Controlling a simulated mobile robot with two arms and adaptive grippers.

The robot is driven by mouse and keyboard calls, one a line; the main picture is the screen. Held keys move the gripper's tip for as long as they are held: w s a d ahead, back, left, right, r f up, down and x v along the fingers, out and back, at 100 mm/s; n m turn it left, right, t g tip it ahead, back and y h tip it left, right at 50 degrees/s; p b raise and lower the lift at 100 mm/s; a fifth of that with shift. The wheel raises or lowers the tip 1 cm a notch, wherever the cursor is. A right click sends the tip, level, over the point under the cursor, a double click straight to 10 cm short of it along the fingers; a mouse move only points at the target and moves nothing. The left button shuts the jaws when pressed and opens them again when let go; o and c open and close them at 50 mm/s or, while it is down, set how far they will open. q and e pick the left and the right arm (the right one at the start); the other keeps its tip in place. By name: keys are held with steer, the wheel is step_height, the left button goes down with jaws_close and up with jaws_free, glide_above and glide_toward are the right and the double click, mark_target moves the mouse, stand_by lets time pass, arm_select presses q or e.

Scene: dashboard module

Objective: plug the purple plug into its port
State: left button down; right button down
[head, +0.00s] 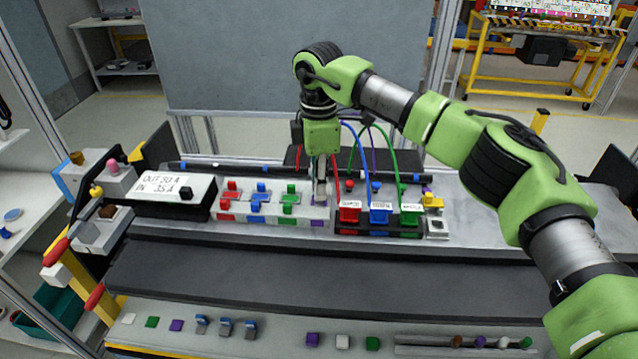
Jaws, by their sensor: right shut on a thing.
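My right gripper (320,198) points straight down over the right end of the white connector block (272,212). It is shut on the purple plug, which the fingers mostly hide. A purple-marked place (318,223) shows on the block's front edge, just under the fingertips. I cannot tell whether the plug touches its port or is seated in it. Red (232,186), blue (261,189) and green (291,188) pieces stand in the other columns of the block. My left gripper is out of view.
Close right of the gripper are labelled red (350,212), blue (381,213) and green (411,213) connectors with looping cables. A yellow part (433,201) sits beyond them. A white display box (172,190) stands left of the block. The dark strip (270,275) in front is clear.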

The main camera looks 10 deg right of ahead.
steer(key=shift+f, duration=0.4)
steer(key=c, duration=1.9)
jaws_free()
steer(key=shift+r, duration=0.25)
step_height(320, 180, up, 12)
steer(key=shift+f, duration=0.2)
